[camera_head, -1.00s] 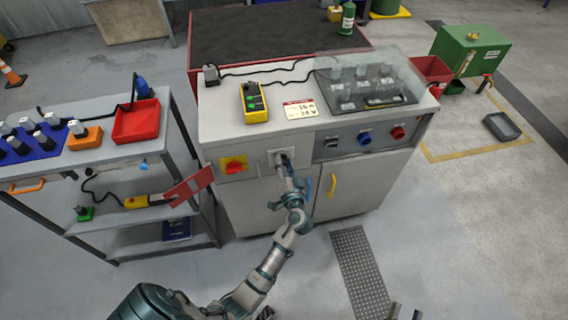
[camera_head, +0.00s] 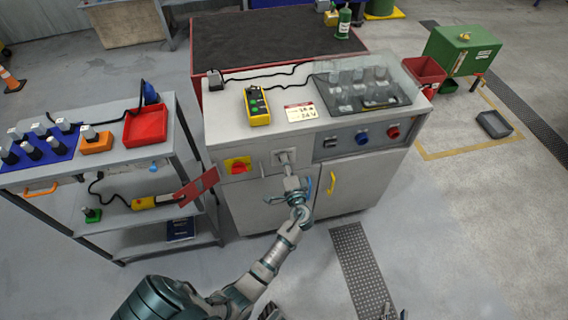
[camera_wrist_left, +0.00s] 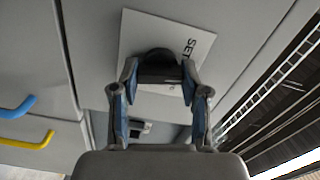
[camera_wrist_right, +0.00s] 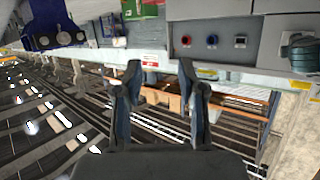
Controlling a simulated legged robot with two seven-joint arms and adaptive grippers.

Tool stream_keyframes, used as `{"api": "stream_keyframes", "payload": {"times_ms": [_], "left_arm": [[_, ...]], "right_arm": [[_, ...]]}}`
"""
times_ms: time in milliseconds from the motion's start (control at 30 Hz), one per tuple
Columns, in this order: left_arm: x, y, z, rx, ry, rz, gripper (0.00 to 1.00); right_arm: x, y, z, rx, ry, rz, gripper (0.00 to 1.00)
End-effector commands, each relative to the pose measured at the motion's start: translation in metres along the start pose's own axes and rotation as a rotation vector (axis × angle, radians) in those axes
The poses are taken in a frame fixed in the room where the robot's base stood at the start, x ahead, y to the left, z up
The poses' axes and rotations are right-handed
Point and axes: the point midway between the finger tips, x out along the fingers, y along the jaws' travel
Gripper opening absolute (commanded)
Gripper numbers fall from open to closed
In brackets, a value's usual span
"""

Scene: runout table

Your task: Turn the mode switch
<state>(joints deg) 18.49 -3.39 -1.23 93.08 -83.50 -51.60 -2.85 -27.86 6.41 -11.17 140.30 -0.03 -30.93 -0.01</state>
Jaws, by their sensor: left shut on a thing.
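The mode switch is a dark knob (camera_wrist_left: 158,66) on a white plate (camera_wrist_left: 200,42) printed "SET"; the rest of the label is hidden. In the head view the plate (camera_head: 279,156) is on the cabinet front, right of a red and yellow rotary switch (camera_head: 237,165). My left gripper (camera_wrist_left: 160,80) is shut on the knob, one finger on each side; it also shows in the head view (camera_head: 286,160). The plate looks tilted relative to the gripper. The pointing direction of the knob is hidden. My right gripper (camera_wrist_right: 160,68) is open and empty, away from the cabinet.
A black, a blue and a red control (camera_head: 393,132) sit to the right on the cabinet front. A yellow handle (camera_head: 332,183) is below them. A yellow pendant (camera_head: 257,106) and a label card (camera_head: 300,112) lie on top. A trolley (camera_head: 110,165) with a red flag-like plate stands left.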

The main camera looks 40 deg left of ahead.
Motion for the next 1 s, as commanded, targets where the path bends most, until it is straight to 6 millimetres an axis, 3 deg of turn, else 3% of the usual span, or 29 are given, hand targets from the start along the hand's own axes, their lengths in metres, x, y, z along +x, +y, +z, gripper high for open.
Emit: {"api": "stream_keyframes", "payload": {"times_ms": [400,933,967,1000], "left_arm": [[-0.001,0.003,0.001,0.196,-0.001,0.006,0.1],[-0.001,0.005,0.001,0.224,0.0,0.008,0.1],[-0.001,0.005,0.001,0.224,0.0,0.008,0.47],[-0.001,0.005,0.001,0.224,0.0,0.008,0.57]], "right_arm": [[-0.016,0.007,0.037,-0.005,-0.246,0.016,0.4],[-0.019,0.008,0.044,-0.004,-0.283,0.019,0.4],[-0.019,0.008,0.044,-0.004,-0.283,0.019,0.4],[-0.019,0.008,0.044,-0.004,-0.283,0.019,0.4]]}}
